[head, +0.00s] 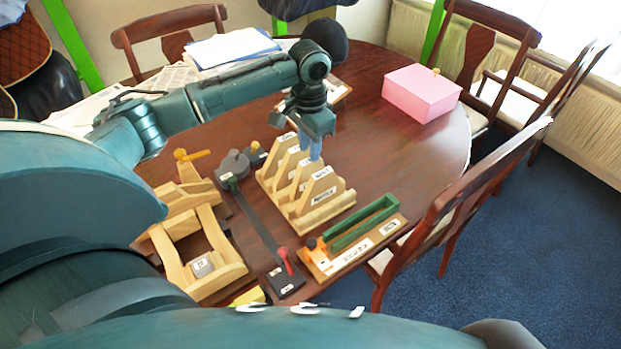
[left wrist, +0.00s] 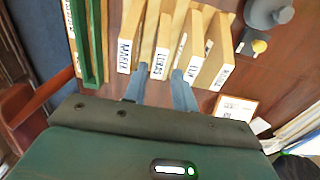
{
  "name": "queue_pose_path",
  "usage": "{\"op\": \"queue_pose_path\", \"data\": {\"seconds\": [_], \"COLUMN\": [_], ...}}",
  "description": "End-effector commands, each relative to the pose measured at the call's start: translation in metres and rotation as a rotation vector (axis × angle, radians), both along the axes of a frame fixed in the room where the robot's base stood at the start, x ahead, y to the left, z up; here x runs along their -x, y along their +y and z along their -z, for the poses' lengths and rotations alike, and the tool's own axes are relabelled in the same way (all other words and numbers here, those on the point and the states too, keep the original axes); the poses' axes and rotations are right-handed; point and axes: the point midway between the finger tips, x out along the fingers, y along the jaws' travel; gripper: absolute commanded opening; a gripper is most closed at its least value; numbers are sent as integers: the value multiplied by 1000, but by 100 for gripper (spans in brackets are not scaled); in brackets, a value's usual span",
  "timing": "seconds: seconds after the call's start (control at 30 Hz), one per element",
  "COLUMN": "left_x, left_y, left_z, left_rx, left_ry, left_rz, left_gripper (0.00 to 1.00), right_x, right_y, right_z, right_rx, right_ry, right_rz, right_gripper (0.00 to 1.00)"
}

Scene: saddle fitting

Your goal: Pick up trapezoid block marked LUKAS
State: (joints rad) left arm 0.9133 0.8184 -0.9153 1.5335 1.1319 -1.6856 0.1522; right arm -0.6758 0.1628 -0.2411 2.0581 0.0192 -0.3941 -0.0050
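The trapezoid block marked LUKAS (left wrist: 161,62) stands upright in a wooden rack (head: 338,206) of similar blocks, second from the left in the left wrist view. Its neighbours are a block marked MAREK (left wrist: 125,55) and one whose label seems to read ELIN (left wrist: 193,66); a further block (left wrist: 221,75) has a label too small to read. My left gripper (head: 312,150) points down at the rack. In the left wrist view its two blue fingers (left wrist: 160,80) are apart, one on either side of the LUKAS label. I cannot tell whether they touch the block. My right gripper is not in view.
A green tray (head: 362,224) on a wooden base stands right of the rack. A dark bar fixture with a red handle (head: 285,260) and wooden frames (head: 205,250) stand left. A pink box (head: 421,93) sits at the back right. Bare tabletop lies between rack and box.

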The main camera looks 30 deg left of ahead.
Motion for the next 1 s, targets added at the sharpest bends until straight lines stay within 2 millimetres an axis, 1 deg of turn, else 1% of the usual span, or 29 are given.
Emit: {"op": "queue_pose_path", "data": {"seconds": [0.03,0.1,0.27,0.5,0.6,0.87,1.0], "left_x": [0,0,1,2,2,2,2], "left_y": [0,-1,-1,-1,-1,-1,-1], "left_z": [8,15,24,59,68,71,71], "left_rx": [0,1,1,0,0,-1,-1], "left_ry": [2,1,0,1,0,-1,-1], "left_rz": [0,0,1,0,1,2,2], "left_gripper": [27,27,27,27,27,27,16], "right_x": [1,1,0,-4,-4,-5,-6], "right_y": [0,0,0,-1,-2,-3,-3], "right_z": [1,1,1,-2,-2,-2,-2], "right_rx": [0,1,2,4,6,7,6], "right_ry": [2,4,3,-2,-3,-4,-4], "right_rz": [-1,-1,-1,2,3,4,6], "right_gripper": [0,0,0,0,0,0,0]}}
